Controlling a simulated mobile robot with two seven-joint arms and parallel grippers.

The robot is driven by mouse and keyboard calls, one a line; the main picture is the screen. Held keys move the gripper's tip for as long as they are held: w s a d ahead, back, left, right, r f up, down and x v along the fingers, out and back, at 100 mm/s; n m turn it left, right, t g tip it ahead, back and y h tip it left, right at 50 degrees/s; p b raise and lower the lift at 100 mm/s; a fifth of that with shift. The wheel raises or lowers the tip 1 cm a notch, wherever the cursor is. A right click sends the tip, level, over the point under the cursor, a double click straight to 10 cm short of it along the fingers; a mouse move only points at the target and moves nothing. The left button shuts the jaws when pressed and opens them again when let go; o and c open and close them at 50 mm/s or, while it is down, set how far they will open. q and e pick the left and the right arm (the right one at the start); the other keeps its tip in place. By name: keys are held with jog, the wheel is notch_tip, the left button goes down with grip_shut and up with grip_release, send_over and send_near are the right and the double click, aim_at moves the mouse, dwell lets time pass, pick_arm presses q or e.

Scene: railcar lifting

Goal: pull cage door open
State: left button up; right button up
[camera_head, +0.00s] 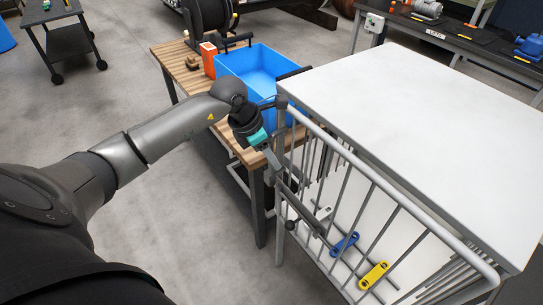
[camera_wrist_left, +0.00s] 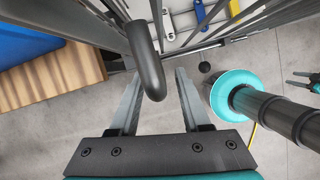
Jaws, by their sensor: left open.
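The barred cage door (camera_head: 390,190) stands upright along the near side of the white-topped cage and looks shut. My left gripper (camera_head: 277,168) is at the door's left end, pointing down, open. In the left wrist view, its two fingers (camera_wrist_left: 156,85) are spread, and a dark, rounded handle bar (camera_wrist_left: 142,50) appears between them. I cannot tell whether either finger touches it. Blue (camera_head: 344,243) and yellow (camera_head: 374,275) links lie inside the cage behind the bars.
A wooden bench (camera_head: 174,60) with a blue bin (camera_head: 240,62) and an orange block (camera_head: 208,60) stands close to the cage's left side. The white cage top (camera_head: 430,110) is bare. Grey floor is open on the left.

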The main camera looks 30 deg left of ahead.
pick_arm(q)
jog(key=shift+w+d+f, duration=0.1)
jog(key=shift+w+f, duration=0.05)
jog(key=shift+f, duration=0.3)
grip_shut()
dwell(1.2)
